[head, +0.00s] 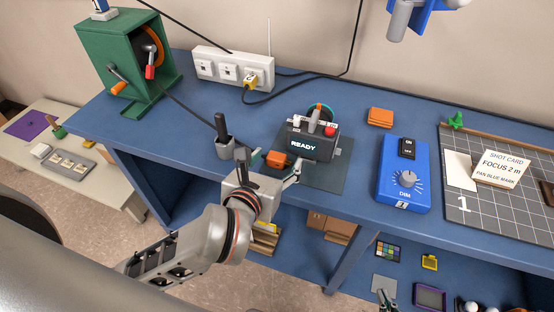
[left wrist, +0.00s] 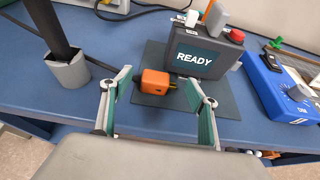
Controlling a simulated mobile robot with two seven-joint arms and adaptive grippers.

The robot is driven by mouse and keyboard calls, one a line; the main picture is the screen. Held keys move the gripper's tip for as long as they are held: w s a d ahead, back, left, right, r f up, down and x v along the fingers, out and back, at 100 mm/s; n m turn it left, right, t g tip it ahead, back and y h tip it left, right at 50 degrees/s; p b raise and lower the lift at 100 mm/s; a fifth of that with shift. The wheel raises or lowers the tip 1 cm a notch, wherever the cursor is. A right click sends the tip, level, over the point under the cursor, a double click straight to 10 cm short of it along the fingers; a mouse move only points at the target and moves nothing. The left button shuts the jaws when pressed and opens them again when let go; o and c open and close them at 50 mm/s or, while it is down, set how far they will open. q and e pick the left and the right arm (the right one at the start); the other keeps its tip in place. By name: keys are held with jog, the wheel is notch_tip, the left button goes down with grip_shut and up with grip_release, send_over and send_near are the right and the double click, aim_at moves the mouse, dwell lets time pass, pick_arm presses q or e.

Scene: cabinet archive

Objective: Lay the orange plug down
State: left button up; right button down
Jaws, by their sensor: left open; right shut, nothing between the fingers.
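The orange plug (head: 277,158) lies on its side at the left part of a dark mat (head: 328,180), just left of a dark box reading READY (head: 315,147). In the left wrist view the plug (left wrist: 156,82) sits between the spread fingers of my left gripper (left wrist: 160,84), with visible gaps on both sides. In the head view my left gripper (head: 270,164) is open around the plug, its wrist partly hiding the near side. My right gripper (head: 385,298) is shut and empty at the bottom edge of the head view, low in front of the bench.
A grey holder with a black upright piece (head: 223,138) stands left of my left gripper. A green cable reel (head: 125,55) and a white socket strip (head: 231,69) are behind. A blue dimmer box (head: 403,173) stands right. Blue bench top is clear between mat and dimmer.

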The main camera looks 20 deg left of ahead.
pick_arm(q)
jog(key=shift+x, duration=0.85)
jog(key=c, duration=1.3)
